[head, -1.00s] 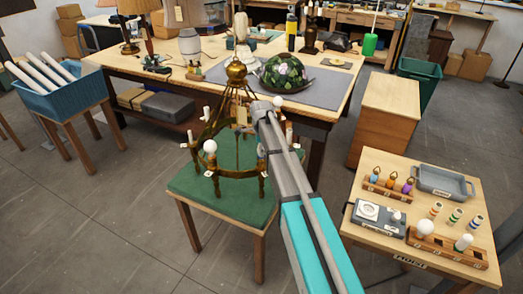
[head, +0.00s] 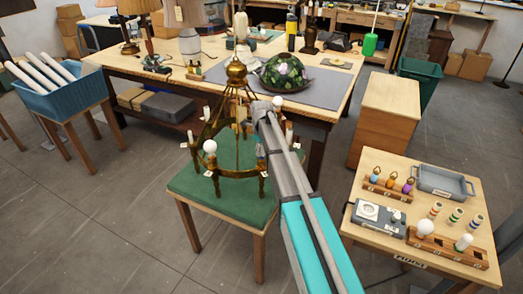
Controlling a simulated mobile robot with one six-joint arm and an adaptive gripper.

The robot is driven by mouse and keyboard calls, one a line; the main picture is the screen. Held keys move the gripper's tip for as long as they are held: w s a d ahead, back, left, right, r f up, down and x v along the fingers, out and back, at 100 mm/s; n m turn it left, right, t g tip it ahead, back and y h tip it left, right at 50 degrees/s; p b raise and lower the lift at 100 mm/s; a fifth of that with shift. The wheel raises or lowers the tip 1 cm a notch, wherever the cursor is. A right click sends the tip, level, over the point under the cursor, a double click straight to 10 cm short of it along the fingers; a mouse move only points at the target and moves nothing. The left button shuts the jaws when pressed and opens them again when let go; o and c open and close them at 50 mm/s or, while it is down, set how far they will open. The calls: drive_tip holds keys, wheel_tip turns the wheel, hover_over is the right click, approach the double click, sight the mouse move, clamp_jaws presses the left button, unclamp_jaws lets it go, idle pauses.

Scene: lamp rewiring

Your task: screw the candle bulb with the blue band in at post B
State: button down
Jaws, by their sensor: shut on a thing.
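The brass chandelier (head: 236,72) stands on a green-topped stool, with candle posts around its ring. A white globe bulb (head: 210,147) sits on its front-left post. My gripper (head: 262,152) is at the chandelier's right side, largely hidden by my own arm. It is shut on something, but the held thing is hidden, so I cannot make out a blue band. Small tags mark the posts, but their letters are too small to read, so I cannot tell which is post B. Another white round bulb (head: 278,101) shows just beyond my arm.
A side table (head: 372,163) at right holds a wooden rack (head: 447,250) with bulbs, several small banded pieces, a grey tray (head: 443,181) and a grey tester box (head: 378,218). The workbench (head: 150,70) behind carries lamps and a dome shade (head: 285,72).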

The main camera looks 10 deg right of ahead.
drive_tip(key=shift+c, duration=0.7)
unclamp_jaws()
drive_tip(key=n, duration=0.6)
drive_tip(key=shift+n, duration=1)
drive_tip(key=n, duration=0.3)
drive_tip(key=shift+n, duration=2.5)
